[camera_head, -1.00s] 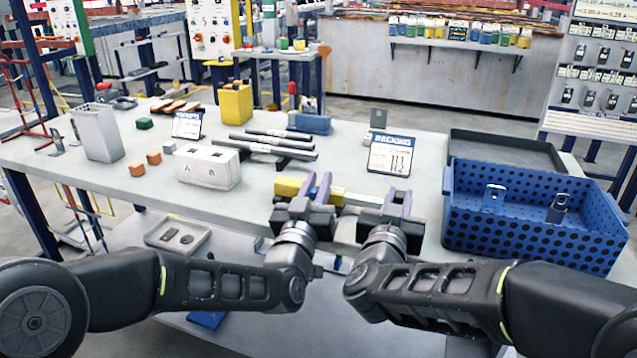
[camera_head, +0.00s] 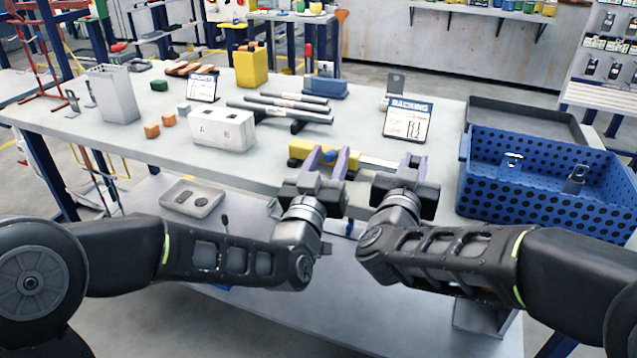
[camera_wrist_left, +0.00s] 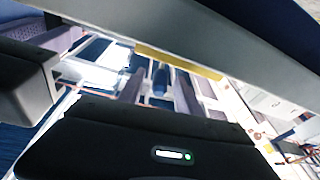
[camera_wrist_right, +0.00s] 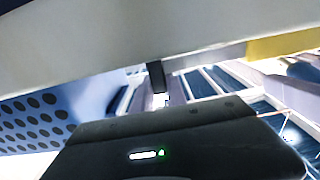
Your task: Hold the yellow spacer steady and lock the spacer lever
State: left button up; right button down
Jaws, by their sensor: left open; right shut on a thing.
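The yellow spacer (camera_head: 299,149) lies near the front edge of the table, just behind my left gripper; it also shows in the left wrist view (camera_wrist_left: 180,62) and right wrist view (camera_wrist_right: 285,42). A metal bar (camera_head: 379,163) runs from it to the right. My left gripper (camera_head: 327,160) is open, its purple fingers apart at the spacer's right part. A small blue part (camera_head: 329,156), possibly the lever, shows between them. My right gripper (camera_head: 411,163) is shut on the metal bar near its right end. The contact itself is hidden.
A blue perforated crate (camera_head: 510,200) stands close on the right, with a dark tray (camera_head: 530,122) behind it. A sign (camera_head: 408,120) stands behind the bar. A white block (camera_head: 222,130) and dark rods (camera_head: 280,112) lie left and behind.

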pick_arm(q)
jog(key=v, duration=0.9)
pick_arm(e)
jog(key=c, duration=1.3)
grip_release()
jog(key=shift+o, duration=0.2)
jog(key=v, duration=1.2)
